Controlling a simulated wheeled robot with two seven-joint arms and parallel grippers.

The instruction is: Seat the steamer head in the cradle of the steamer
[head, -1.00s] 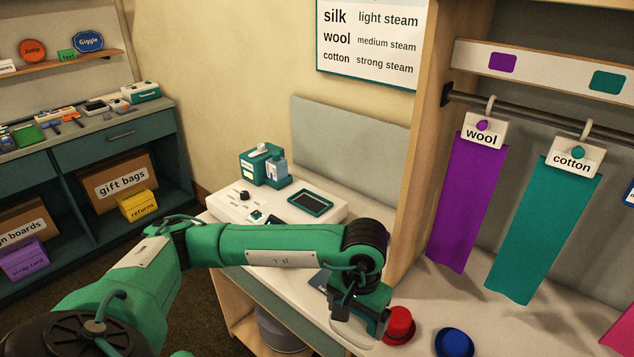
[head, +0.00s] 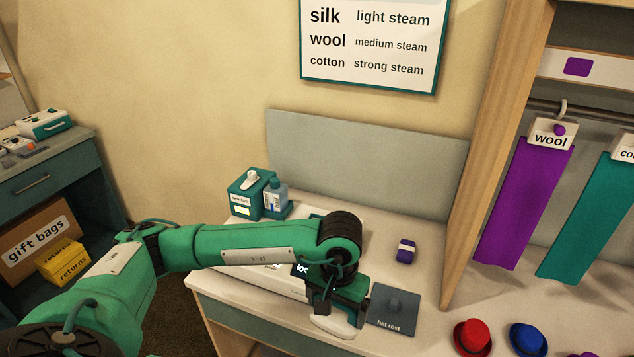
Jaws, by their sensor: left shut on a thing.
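My left gripper (head: 338,308) is shut on a white, rounded piece, which looks like the steamer head (head: 333,327). It holds this piece at the counter's front edge, left of the hat rest (head: 393,308). Whether the piece touches anything below cannot be told. The white body of the steamer (head: 235,281) lies on the counter to the left. My left arm crosses in front of it and hides most of it. The cradle cannot be made out. My right gripper is not in view.
A teal box (head: 246,200) with a blue bottle (head: 277,193) stands behind the steamer. A small purple block (head: 406,251) sits on the counter. A red hat (head: 472,337) and a blue hat (head: 528,340) lie at right. The counter between block and hats is mostly clear.

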